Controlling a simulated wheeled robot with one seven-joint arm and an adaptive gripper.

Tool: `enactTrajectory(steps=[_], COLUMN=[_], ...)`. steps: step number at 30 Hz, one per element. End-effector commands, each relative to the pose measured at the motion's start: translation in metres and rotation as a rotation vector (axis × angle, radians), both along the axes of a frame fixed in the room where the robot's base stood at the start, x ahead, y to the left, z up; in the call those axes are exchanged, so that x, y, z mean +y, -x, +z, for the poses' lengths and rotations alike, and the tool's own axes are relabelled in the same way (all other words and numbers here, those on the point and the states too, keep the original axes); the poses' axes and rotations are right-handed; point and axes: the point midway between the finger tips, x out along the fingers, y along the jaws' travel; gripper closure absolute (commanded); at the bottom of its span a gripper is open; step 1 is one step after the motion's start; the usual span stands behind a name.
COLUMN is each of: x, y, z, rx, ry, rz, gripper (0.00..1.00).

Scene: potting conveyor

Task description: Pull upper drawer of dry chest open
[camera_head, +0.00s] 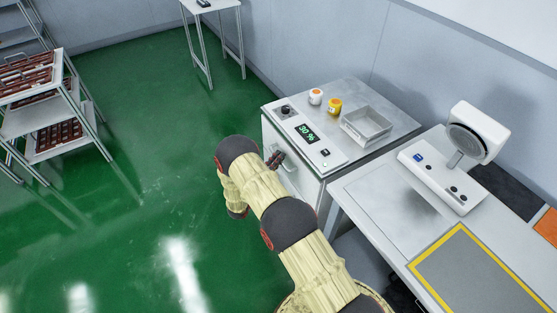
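The dry chest (376,92) is a light grey cabinet with a green-lit humidity display (307,133) on its top panel. Its front (306,183) faces left, toward the open floor, and is seen steeply from above. A pale bar or drawer edge (288,167) shows there; whether it belongs to the upper drawer, and how far that drawer stands out, I cannot tell. My gripper (275,158) is small and dark, close beside the upper part of this front. My arm hides part of the front. Contact and finger opening are not clear.
A jar with an orange lid (315,97), a yellow jar (334,107) and a metal tray (366,126) stand on the chest. A bench (380,209) with a white device (447,178) adjoins at right. Green floor (150,160) lies clear left; a rack (75,112) stands beyond.

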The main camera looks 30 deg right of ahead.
Motion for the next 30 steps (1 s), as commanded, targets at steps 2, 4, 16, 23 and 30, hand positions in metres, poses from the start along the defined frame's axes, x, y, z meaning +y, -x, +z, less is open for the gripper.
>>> enactTrajectory(steps=[2, 4, 16, 23, 30], x=[0.0001, 0.0001, 0.0001, 0.0001, 0.0004], y=[0.0000, 0.0000, 0.0003, 0.0004, -0.0006], z=[0.0000, -0.0001, -0.0006, -0.0009, -0.0014], rx=[0.000, 0.000, 0.001, 0.001, 0.003], ry=[0.000, 0.000, 0.000, 0.000, -0.001], rz=[0.000, 0.000, 0.000, 0.000, 0.000], gripper=[0.90, 0.94, 1.00, 1.00, 1.00])
